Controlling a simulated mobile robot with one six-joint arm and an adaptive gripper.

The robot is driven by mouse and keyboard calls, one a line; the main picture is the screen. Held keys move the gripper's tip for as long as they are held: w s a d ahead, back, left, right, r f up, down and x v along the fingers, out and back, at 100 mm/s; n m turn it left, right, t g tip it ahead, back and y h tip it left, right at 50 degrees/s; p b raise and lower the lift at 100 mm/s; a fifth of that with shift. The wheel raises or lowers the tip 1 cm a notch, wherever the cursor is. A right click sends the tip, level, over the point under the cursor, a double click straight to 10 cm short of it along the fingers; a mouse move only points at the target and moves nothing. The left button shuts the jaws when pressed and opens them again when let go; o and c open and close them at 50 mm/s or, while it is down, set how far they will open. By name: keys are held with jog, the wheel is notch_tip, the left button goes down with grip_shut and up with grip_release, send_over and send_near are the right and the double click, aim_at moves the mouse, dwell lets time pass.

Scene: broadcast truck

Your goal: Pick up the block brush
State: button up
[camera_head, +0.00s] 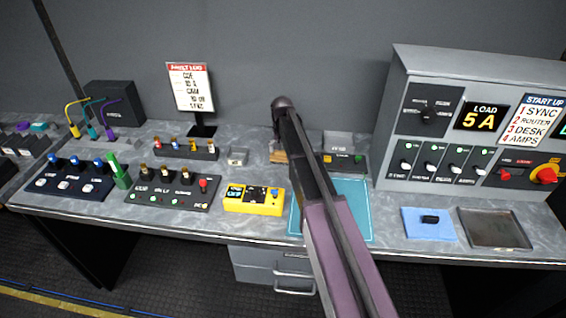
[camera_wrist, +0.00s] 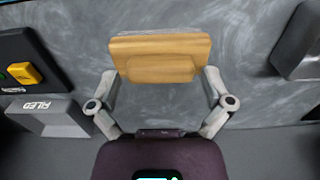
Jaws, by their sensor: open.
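The block brush (camera_wrist: 160,52) is a pale wooden block with a raised wooden grip, lying on the grey worktop in the wrist view. In the head view, a small part of the brush (camera_head: 279,157) shows beside my arm, near the middle back of the desk. My gripper (camera_wrist: 160,76) is open, with one finger at each side of the brush and the brush's near part between them. I cannot tell whether the fingers touch it. In the head view, my arm hides much of the gripper.
A black panel with a yellow button (camera_wrist: 24,73) and a grey block (camera_wrist: 48,116) are left of the brush. A yellow meter (camera_head: 254,199), a teal mat (camera_head: 352,208) and a blue cloth (camera_head: 428,224) lie nearer the front. The grey power cabinet (camera_head: 440,75) stands at right.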

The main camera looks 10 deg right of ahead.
jog(key=shift+f, duration=0.4)
dwell(0.3)
jog(key=c, duration=0.9)
